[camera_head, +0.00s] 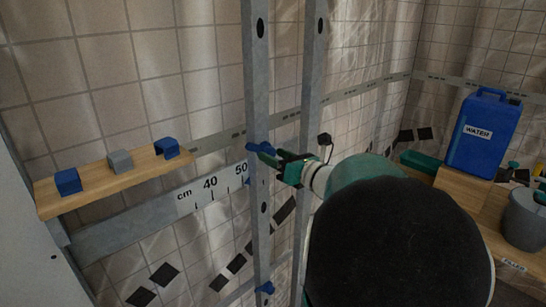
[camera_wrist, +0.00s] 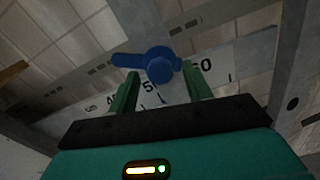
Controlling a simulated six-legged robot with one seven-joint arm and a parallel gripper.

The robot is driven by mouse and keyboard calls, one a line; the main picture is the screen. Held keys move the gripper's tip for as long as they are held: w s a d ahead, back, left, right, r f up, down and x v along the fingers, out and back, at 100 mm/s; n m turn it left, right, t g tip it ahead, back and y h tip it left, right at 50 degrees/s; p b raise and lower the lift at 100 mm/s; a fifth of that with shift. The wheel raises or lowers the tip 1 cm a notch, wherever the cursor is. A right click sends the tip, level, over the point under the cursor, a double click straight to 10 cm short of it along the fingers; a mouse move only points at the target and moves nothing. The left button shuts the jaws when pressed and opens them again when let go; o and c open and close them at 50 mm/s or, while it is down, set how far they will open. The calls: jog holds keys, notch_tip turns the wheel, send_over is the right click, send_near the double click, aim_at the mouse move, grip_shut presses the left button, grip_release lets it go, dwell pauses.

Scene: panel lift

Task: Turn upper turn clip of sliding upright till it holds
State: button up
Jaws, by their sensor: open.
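The sliding upright (camera_head: 256,90) is a grey metal post crossing the rail with the cm scale, near the 50 mark. Its upper turn clip (camera_head: 252,147) is blue. In the wrist view the clip (camera_wrist: 160,66) has a round knob and a lever pointing left, roughly along the scale rail. My gripper (camera_head: 268,155) is open at the clip. In the wrist view its two green fingers (camera_wrist: 159,82) stand either side below the knob, and the lever reaches past the left finger. I cannot tell whether they touch it. A lower blue clip (camera_head: 265,288) sits further down the upright.
A second metal post (camera_head: 312,70) stands right of the upright. A wooden shelf (camera_head: 110,180) with blue and grey blocks is at the left. A blue water canister (camera_head: 480,135) and a grey bucket (camera_head: 524,220) stand at the right. My arm hides the lower middle.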

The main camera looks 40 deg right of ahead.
jog(key=shift+c, duration=0.3)
jog(key=c, duration=0.9)
